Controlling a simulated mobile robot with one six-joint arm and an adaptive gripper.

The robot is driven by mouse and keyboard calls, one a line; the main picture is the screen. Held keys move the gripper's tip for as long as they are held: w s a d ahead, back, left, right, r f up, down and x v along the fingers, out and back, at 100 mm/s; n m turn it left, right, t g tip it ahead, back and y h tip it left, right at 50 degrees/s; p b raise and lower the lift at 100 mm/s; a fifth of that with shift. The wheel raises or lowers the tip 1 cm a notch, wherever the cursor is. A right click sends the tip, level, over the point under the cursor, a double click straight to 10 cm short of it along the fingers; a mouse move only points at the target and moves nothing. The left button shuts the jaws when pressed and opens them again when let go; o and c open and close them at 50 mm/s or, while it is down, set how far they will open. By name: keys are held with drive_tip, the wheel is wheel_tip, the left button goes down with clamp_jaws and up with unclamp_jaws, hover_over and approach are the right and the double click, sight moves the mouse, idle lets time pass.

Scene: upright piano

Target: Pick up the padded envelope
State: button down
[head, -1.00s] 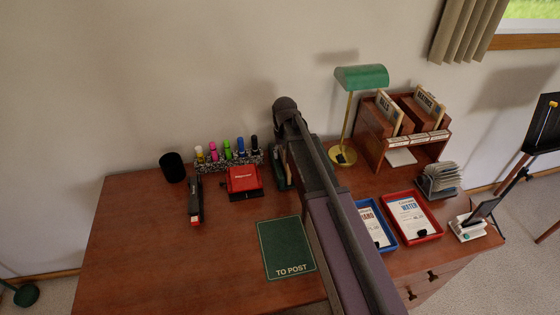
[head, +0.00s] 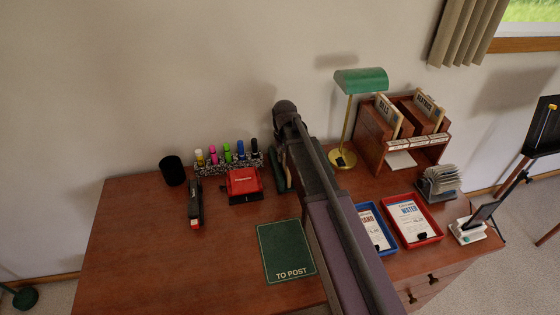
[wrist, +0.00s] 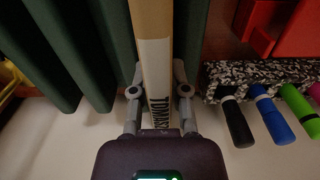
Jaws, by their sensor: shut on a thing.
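The padded envelope (wrist: 153,58) is tan with a pale label and dark printed letters. In the wrist view it stands on edge between the dark green dividers of a rack (wrist: 112,45). My gripper (wrist: 158,92) is shut on it, with one grey finger on each side. In the head view the green rack (head: 279,172) shows only in part beside my arm, and the envelope and my fingers are hidden there. A green mat (head: 286,250) marked "TO POST" lies bare on the desk in front.
Left of the rack are a red box (head: 243,184), a speckled holder with several markers (wrist: 270,78), a stapler (head: 195,203) and a black cup (head: 172,170). Right are a green lamp (head: 361,80), a wooden organizer (head: 371,139) and a red tray (head: 438,229). The desk's left front is clear.

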drive_tip(key=shift+r, duration=0.15)
wheel_tip(320, 180, up, 10)
drive_tip(key=p, duration=1)
idle(0.9)
drive_tip(key=shift+f, duration=0.2)
